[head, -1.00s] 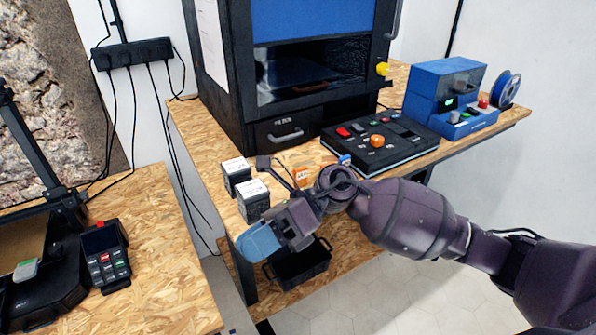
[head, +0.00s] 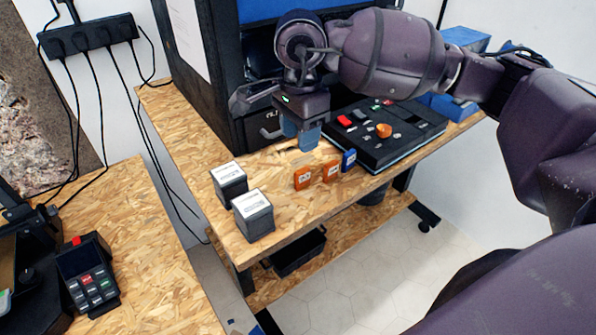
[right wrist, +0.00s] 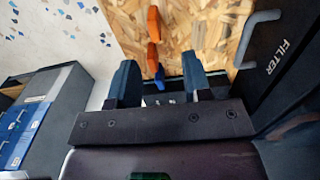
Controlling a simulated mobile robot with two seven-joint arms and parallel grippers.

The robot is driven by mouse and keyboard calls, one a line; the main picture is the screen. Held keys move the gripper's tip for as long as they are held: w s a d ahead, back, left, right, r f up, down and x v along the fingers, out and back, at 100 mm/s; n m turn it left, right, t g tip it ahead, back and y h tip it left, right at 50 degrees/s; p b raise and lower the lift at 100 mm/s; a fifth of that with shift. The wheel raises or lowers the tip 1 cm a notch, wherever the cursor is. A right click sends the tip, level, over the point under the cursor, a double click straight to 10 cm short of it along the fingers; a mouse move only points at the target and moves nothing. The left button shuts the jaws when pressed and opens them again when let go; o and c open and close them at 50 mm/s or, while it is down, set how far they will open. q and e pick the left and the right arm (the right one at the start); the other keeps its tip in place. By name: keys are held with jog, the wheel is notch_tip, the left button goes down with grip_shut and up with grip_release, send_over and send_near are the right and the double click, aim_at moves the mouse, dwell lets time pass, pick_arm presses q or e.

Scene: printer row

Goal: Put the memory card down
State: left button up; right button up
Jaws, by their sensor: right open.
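Three small upright cards stand in a row on the wooden table: a left orange card (head: 303,178), a second orange card (head: 331,171) and a blue card (head: 349,160). I cannot tell which one is the task's memory card. My right gripper (head: 300,136) points down behind and above the row, in front of the black machine. In the right wrist view its two fingers (right wrist: 160,82) are apart, and I see no card clasped between them. The blue card (right wrist: 159,74) shows just beyond the fingers, with the orange cards further off. My left gripper is not in view.
Two grey boxes with white tops (head: 229,181) (head: 253,215) stand near the table's left front. A black control panel (head: 385,135) lies to the right of the cards. A black bin (head: 299,253) is below. Bare board lies around the boxes.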

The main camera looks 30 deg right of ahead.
aim_at(303, 169)
notch_tip(303, 169, down, 4)
jog(key=shift+s+r, duration=0.15)
jog(key=shift+r, duration=0.1)
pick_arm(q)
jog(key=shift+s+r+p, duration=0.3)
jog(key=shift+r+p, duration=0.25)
pick_arm(e)
jog(key=f, duration=0.5)
jog(key=shift+s+d, duration=0.15)
jog(key=shift+s, duration=0.15)
jog(key=shift+f, duration=0.35)
grip_shut()
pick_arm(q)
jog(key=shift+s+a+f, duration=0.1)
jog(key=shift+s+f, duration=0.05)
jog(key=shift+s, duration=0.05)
